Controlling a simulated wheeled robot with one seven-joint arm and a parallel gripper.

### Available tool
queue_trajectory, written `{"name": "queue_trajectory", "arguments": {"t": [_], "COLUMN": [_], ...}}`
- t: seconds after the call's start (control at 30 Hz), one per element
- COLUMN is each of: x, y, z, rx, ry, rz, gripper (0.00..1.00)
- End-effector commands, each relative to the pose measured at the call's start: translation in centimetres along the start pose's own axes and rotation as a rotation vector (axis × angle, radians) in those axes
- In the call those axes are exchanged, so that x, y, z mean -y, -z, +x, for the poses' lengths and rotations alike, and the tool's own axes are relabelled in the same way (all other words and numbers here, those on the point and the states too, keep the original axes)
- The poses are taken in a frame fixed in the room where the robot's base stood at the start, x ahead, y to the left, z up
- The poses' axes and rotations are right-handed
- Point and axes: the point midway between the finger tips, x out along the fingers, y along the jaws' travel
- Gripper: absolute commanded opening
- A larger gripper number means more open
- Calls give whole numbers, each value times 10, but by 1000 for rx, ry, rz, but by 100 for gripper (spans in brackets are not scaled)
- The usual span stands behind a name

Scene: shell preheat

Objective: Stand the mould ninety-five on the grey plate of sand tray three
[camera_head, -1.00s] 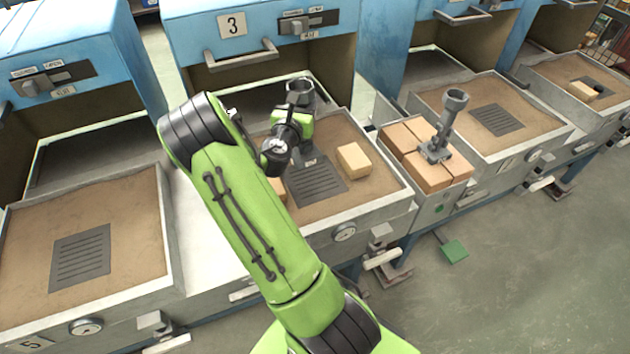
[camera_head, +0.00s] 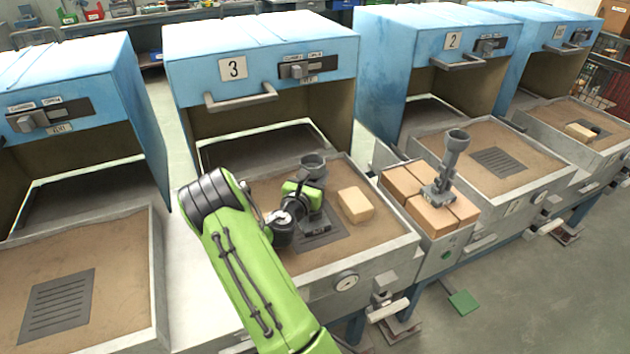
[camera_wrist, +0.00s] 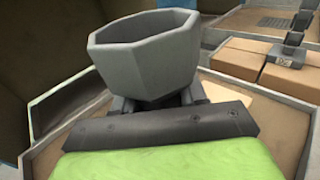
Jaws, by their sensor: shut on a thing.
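My gripper (camera_head: 302,202) is shut on a grey mould (camera_head: 313,163) with a flared cup on top. The mould is upright over the grey slatted plate (camera_head: 326,240) in sand tray three (camera_head: 372,258). Its foot is low over the plate, partly hidden by my arm; I cannot tell if it touches. In the wrist view the cup (camera_wrist: 150,58) fills the middle, and the jaws and foot are hidden. I cannot read a number on the held mould. A similar mould (camera_head: 448,168) stands on bricks right of the tray.
A loose tan brick (camera_head: 355,205) lies on the sand right of the plate. The blue hood marked 3 (camera_head: 255,62) with its handle rises behind the tray. Light bricks (camera_head: 432,218) fill the stand at right. Trays at left (camera_head: 120,270) and right (camera_head: 535,145) have bare plates.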

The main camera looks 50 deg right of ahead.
Motion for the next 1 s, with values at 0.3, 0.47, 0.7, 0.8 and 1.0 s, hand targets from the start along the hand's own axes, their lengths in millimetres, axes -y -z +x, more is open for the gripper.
{"name": "queue_trajectory", "arguments": {"t": [0.3, 0.47, 0.7, 0.8, 1.0], "x": [0, 0, 0, -2, -2], "y": [1, 1, -3, -1, -1], "z": [0, 0, 0, -14, -69], "rx": [0, 0, 0, -4, -3], "ry": [0, 0, 0, -4, -7], "rz": [-1, -1, 1, -5, -9], "gripper": [52, 67, 67, 67, 67]}}
